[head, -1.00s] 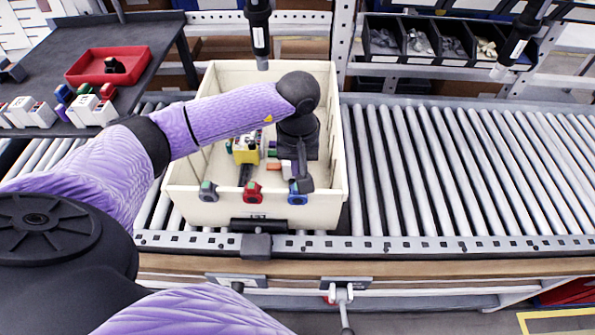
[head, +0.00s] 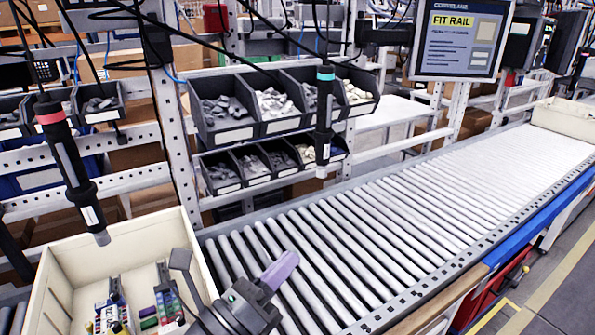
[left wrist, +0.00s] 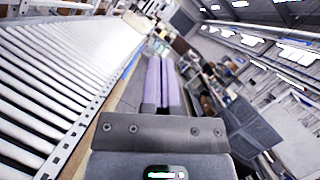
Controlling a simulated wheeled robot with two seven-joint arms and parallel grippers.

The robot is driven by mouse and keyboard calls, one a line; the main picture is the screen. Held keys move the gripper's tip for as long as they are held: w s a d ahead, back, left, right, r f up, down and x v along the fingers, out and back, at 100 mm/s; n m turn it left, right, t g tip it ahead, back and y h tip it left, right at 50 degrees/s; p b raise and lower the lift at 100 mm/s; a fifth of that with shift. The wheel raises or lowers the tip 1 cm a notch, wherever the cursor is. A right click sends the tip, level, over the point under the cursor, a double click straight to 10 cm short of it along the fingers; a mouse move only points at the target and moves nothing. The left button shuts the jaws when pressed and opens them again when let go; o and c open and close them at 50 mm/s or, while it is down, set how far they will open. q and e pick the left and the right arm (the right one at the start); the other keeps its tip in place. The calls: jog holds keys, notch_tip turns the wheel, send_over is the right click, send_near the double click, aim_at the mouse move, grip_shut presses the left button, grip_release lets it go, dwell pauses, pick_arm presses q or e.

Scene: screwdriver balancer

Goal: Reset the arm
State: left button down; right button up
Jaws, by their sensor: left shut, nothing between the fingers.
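My left gripper (head: 283,266) is low in the head view, over the rollers just right of the cream tote (head: 128,240). Its purple fingers are together and empty, and they also show shut in the left wrist view (left wrist: 160,68). The tote, at the lower left, is cut off by the frame; coloured parts (head: 165,300) lie in it. A black screwdriver with a red ring (head: 70,165) hangs above the tote. Another with a teal ring (head: 324,115) hangs farther right. My right gripper is not in view.
The roller conveyor (head: 400,210) runs clear to the right, with another cream tote (head: 566,116) at its far end. Grey part bins (head: 232,130) stand on the rack behind. A screen (head: 461,38) is at the upper right. The left wrist view shows rollers at left (left wrist: 50,80).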

pick_arm(q)
jog(key=s+a+f+n+g+y, duration=0.15)
jog(key=a+f+n+y, duration=0.55)
jog(key=n, duration=0.7)
jog(key=s+a+f+n+g+y, duration=0.1)
jog(key=s+a+f+n+y, duration=0.1)
jog(key=a+f+n+y, duration=0.9)
jog(key=s+d+f+n+g+h, duration=0.2)
jog(key=s+d+n+g, duration=0.1)
jog(key=s+n+g, duration=0.3)
jog(key=s+d+f+n+g+h, duration=0.1)
jog(key=s+d+n+g, duration=0.3)
jog(key=s, duration=0.5)
notch_tip(320, 180, down, 21)
jog(key=s+a+g+b, duration=0.1)
jog(key=s+a+b, duration=0.1)
jog(key=b, duration=0.2)
jog(key=s+a+f+g+b, duration=0.1)
jog(key=s+a+f+b, duration=0.1)
jog(key=s+f, duration=1.1)
jog(key=shift+f+g+b, duration=0.35)
jog(key=shift+f+b, duration=0.2)
jog(key=shift+f, duration=0.4)
jog(key=shift+a, duration=0.1)
